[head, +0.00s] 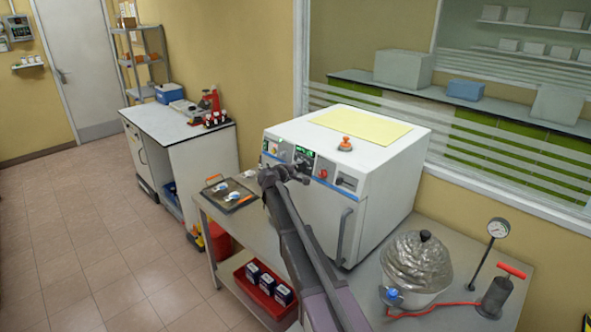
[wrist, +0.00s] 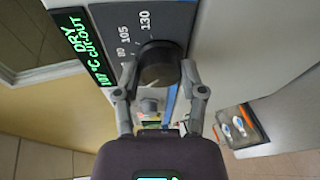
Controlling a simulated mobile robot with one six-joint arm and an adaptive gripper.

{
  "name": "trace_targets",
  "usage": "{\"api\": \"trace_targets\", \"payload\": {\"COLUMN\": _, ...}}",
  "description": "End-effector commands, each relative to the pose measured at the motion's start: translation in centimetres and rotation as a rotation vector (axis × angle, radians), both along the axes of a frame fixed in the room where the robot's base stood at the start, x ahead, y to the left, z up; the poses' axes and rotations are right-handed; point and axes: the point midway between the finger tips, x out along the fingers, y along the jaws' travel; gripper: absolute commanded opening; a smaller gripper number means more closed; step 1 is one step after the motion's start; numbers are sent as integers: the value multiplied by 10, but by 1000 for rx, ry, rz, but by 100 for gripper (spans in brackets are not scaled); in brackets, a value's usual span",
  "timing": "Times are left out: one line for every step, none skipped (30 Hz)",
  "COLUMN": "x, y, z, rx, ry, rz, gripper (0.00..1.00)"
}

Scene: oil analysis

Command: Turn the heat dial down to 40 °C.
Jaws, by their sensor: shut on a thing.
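The heat dial (wrist: 160,62) is a round black knob on the grey front panel in the wrist view. Printed numbers 105 and 130 show beside it, with a partly hidden lower number. A green display (wrist: 85,45) next to it reads DRY, 107 °C and CUT-OUT. My gripper (wrist: 158,80) has one finger on each side of the dial and is shut on it. In the head view my gripper (head: 284,176) is at the upper front of the white oven (head: 385,150) and covers the dial. I cannot make out the dial's pointer mark.
A dark tray (head: 229,194) with small dishes lies left of the oven. A foil-covered pot (head: 417,262) and a hand pump (head: 496,297) stand at right.

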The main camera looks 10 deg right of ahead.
Motion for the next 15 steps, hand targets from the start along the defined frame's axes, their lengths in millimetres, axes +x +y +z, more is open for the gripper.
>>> {"api": "trace_targets", "payload": {"x": 0, "y": -3, "z": 0, "rx": -3, "ry": 0, "rz": -6, "gripper": 5}}
{"api": "trace_targets", "payload": {"x": 0, "y": -3, "z": 0, "rx": -3, "ry": 0, "rz": -6, "gripper": 5}}
{"api": "trace_targets", "payload": {"x": 0, "y": -3, "z": 0, "rx": -3, "ry": 0, "rz": -6, "gripper": 5}}
{"api": "trace_targets", "payload": {"x": 0, "y": -3, "z": 0, "rx": -3, "ry": 0, "rz": -6, "gripper": 5}}
{"api": "trace_targets", "payload": {"x": 0, "y": -3, "z": 0, "rx": -3, "ry": 0, "rz": -7, "gripper": 5}}
{"api": "trace_targets", "payload": {"x": 0, "y": -3, "z": 0, "rx": -3, "ry": 0, "rz": -7, "gripper": 5}}
{"api": "trace_targets", "payload": {"x": 0, "y": -3, "z": 0, "rx": -3, "ry": 0, "rz": -7, "gripper": 5}}
{"api": "trace_targets", "payload": {"x": 0, "y": -3, "z": 0, "rx": -3, "ry": 0, "rz": -7, "gripper": 59}}
{"api": "trace_targets", "payload": {"x": 0, "y": -3, "z": 0, "rx": -2, "ry": 0, "rz": -6, "gripper": 71}}
{"api": "trace_targets", "payload": {"x": 0, "y": -3, "z": 0, "rx": -1, "ry": 0, "rz": -6, "gripper": 80}}
{"api": "trace_targets", "payload": {"x": 0, "y": -2, "z": 0, "rx": -1, "ry": -1, "rz": -5, "gripper": 88}}
{"api": "trace_targets", "payload": {"x": 0, "y": -2, "z": 0, "rx": -1, "ry": -1, "rz": -5, "gripper": 88}}
{"api": "trace_targets", "payload": {"x": 0, "y": -2, "z": 0, "rx": -1, "ry": -1, "rz": -4, "gripper": 88}}
{"api": "trace_targets", "payload": {"x": 0, "y": -1, "z": 0, "rx": -1, "ry": -1, "rz": -4, "gripper": 88}}
{"api": "trace_targets", "payload": {"x": 0, "y": -1, "z": 0, "rx": -1, "ry": -1, "rz": -3, "gripper": 88}}
